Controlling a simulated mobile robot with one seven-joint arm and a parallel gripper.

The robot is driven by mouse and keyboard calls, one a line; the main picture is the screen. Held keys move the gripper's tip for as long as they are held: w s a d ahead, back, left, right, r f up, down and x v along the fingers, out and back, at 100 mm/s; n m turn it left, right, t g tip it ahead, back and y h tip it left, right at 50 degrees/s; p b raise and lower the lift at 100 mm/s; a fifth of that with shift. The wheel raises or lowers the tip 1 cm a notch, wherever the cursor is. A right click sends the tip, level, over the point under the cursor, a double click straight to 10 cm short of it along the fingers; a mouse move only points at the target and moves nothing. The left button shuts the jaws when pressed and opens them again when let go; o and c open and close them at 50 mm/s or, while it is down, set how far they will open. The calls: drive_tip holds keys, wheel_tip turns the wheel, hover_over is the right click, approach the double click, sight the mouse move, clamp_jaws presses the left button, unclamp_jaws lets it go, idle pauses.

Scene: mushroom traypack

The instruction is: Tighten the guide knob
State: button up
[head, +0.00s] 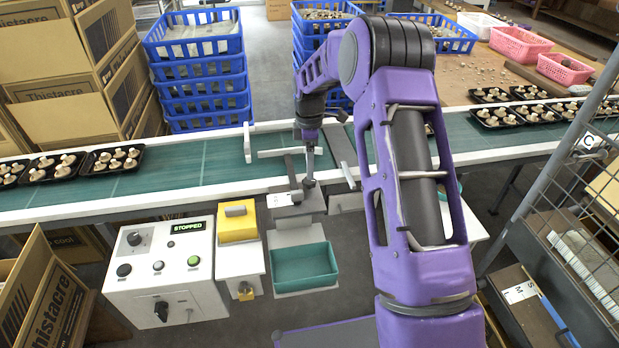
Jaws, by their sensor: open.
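My gripper (309,184) points down at the near edge of the green conveyor belt (225,165), beside the guide hardware. Its fingers are small and dark in this view, and I see nothing held between them. A white guide bar (285,153) lies over the belt just left of the gripper, and a grey plate (341,146) crosses the belt to its right. I cannot surely pick out the guide knob; it is tiny here or hidden by the gripper. I cannot tell whether the fingers touch anything.
A control box (165,268) reads STOPPED. A yellow box (237,222) and teal bin (304,264) sit before the belt. Black mushroom trays (112,167) stand on the belt at left, others at right. Blue crates (205,83) stack behind; a wire rack (545,205) stands right.

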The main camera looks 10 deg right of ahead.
sight(309, 183)
wheel_tip(309, 183, down, 6)
drive_tip(key=shift+r, duration=0.1)
clamp_jaws()
idle(0.5)
